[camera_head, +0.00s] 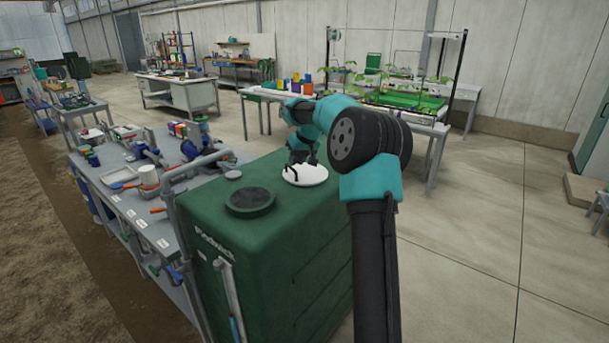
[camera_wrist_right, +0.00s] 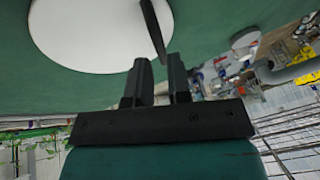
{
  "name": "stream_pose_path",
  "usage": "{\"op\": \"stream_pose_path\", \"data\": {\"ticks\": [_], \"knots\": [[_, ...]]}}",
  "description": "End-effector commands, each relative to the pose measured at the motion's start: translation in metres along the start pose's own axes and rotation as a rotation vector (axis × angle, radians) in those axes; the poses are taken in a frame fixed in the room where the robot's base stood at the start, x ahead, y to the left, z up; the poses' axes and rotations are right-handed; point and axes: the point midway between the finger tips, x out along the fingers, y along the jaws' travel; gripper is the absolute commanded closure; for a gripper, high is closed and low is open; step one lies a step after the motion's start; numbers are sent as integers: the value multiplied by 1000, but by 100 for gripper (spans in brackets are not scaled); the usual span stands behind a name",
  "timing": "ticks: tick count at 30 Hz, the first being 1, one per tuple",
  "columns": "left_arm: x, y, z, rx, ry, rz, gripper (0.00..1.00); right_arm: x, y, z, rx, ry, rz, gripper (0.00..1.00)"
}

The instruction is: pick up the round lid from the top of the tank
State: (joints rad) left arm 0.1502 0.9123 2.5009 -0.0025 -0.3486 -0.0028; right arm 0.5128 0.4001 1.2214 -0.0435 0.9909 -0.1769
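The round white lid (camera_head: 312,178) lies flat on top of the green tank (camera_head: 285,240), toward its far end. A black handle (camera_head: 291,174) stands up from the lid. My right gripper (camera_head: 302,157) is just above the lid, partly hidden by its own arm. In the right wrist view, the gripper (camera_wrist_right: 160,75) is open, with a gap between its two black fingers. The handle (camera_wrist_right: 152,30) ends close to the fingertips, in line with the gap; I cannot tell if they touch. The white lid (camera_wrist_right: 95,30) fills the upper left there. My left gripper is not in view.
A grey pipe (camera_head: 190,170) rises beside the tank by the cluttered bench (camera_head: 120,200). A plant table (camera_head: 400,115) stands behind.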

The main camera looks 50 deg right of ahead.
Motion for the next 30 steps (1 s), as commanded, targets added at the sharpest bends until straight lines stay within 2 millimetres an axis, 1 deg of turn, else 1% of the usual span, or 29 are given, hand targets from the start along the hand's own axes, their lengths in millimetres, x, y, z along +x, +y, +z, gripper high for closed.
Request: {"op": "stream_pose_path", "data": {"ticks": [5,9,13,16,28,29,30], "knots": [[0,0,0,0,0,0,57,17,0,1,0,-2,0,82],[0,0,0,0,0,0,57,37,0,1,0,-3,-1,82],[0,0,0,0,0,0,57,49,0,1,0,-2,0,82],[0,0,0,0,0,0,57,52,0,1,0,0,0,82],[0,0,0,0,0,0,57,51,0,1,0,0,0,82],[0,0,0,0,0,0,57,51,0,1,0,0,0,83],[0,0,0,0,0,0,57,51,0,1,0,0,0,87]]}}
